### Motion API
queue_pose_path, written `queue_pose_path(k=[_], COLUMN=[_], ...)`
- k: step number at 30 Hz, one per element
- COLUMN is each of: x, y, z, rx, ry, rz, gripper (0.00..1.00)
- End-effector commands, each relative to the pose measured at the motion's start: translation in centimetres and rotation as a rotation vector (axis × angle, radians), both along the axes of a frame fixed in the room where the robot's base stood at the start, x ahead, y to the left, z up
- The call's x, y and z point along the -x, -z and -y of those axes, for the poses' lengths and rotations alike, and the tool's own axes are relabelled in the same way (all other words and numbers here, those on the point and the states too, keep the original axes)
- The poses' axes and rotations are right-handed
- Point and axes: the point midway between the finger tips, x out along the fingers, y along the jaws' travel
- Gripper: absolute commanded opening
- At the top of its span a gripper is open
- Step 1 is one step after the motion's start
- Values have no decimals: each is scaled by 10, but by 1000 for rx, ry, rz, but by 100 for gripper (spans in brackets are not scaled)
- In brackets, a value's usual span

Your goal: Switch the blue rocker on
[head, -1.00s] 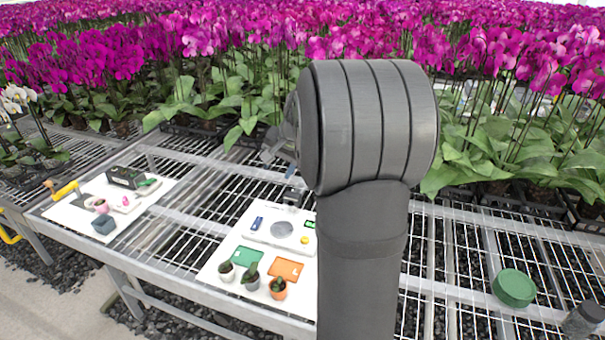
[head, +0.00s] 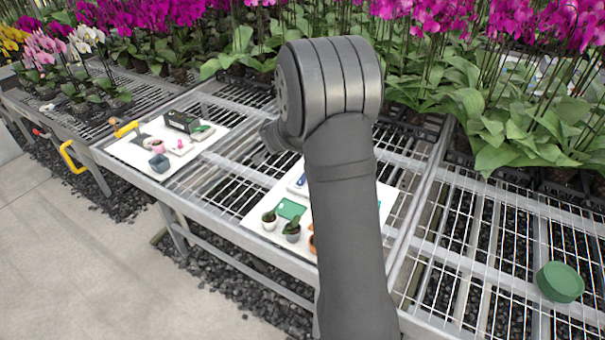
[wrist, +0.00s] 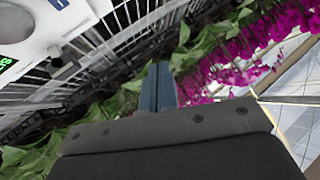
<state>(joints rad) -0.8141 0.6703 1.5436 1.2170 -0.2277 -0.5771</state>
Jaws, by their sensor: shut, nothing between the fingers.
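The blue rocker (head: 301,181) shows small beside my arm in the head view, on the left part of a white device (head: 292,189) on the white board. In the wrist view the rocker (wrist: 59,3) is cut by the top edge. There the device (wrist: 42,30) fills the upper left, with a round plate and a green-lit display (wrist: 7,63). Which way the rocker is tipped is too small to tell. My gripper (wrist: 158,72) is shut and empty, apart from the device in the picture. In the head view my arm hides the fingers and most of the device.
A green card (head: 290,209) and small potted plants (head: 292,231) are on the same board. A second board (head: 133,155) at left holds a black box (head: 182,121), pots and tools. A green round tub (head: 559,282) stands at right on the mesh bench. Orchids line the back.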

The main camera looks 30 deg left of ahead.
Motion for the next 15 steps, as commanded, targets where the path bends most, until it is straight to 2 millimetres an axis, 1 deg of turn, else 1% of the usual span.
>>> queue_pose_path(k=[1, 6, 9, 12, 15], x=[6, 20, 30, 39, 45], y=[13, 47, 63, 74, 80], z=[0, 15, 27, 36, 43], rx=[36, 184, 272, 343, 390], ry=[31, 152, 211, 252, 276], rz=[16, 67, 81, 88, 90], gripper=[0, 0, 0, 0, 0])
